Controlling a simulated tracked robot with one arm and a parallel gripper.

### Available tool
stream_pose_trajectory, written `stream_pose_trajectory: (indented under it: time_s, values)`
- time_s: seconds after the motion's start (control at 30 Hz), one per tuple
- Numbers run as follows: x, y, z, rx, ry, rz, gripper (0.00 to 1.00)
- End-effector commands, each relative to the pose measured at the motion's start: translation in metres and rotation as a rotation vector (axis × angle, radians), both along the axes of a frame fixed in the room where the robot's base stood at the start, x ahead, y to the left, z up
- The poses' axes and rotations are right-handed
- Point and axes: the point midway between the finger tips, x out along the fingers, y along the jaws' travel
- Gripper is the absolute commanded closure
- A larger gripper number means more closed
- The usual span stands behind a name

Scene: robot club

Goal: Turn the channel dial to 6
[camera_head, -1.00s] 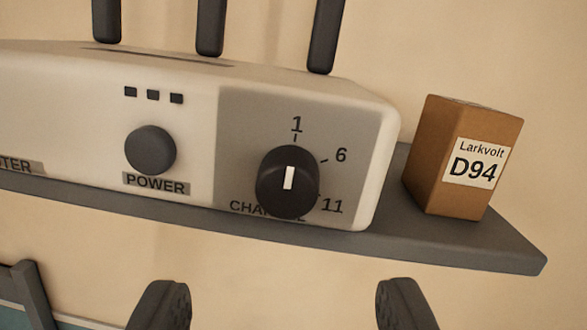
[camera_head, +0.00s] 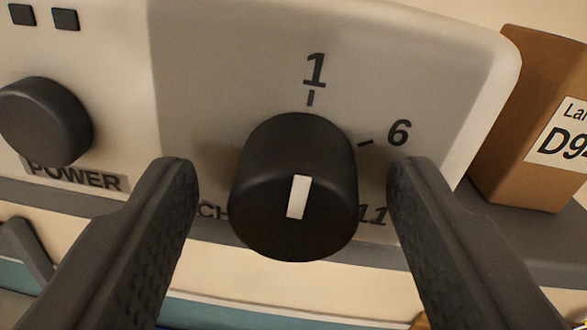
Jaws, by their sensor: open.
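The channel dial (camera_head: 270,215) is a black round knob with a white pointer mark, on the grey panel of a white router (camera_head: 440,35). Its mark points up toward the 1. The labels 1, 6 and 11 run from the top round to the right of the dial; the 11 is partly hidden by the dial and the right finger. My gripper (camera_head: 290,185) is open, one finger on each side of the dial in the picture, with a visible gap on both sides. The CHANNEL label is mostly hidden.
A black POWER knob (camera_head: 45,122) stands left of the dial, close to my left finger. A brown box (camera_head: 525,110) labelled D9 and cut off by the frame stands at the right on the grey shelf (camera_head: 560,240).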

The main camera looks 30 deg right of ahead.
Motion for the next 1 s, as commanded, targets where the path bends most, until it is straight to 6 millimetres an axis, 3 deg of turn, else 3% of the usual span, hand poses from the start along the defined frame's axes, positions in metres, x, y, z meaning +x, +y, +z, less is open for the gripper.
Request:
stream_pose_trajectory:
  time_s: [0.33, 0.37, 0.5, 0.6, 1.0]
  values:
    - [0.0023, -0.0011, -0.0008, 0.000, 0.000, 0.000, 0.45]
    - [0.0022, -0.0012, -0.0008, 0.000, 0.000, 0.000, 0.50]
    - [0.0023, -0.0009, -0.0009, 0.001, 0.001, 0.001, 0.89]
    - [0.0028, 0.0077, -0.0003, 0.002, 0.000, 0.009, 0.89]
    - [0.0044, 0.0013, -0.0019, 0.080, -0.047, 0.005, 0.89]
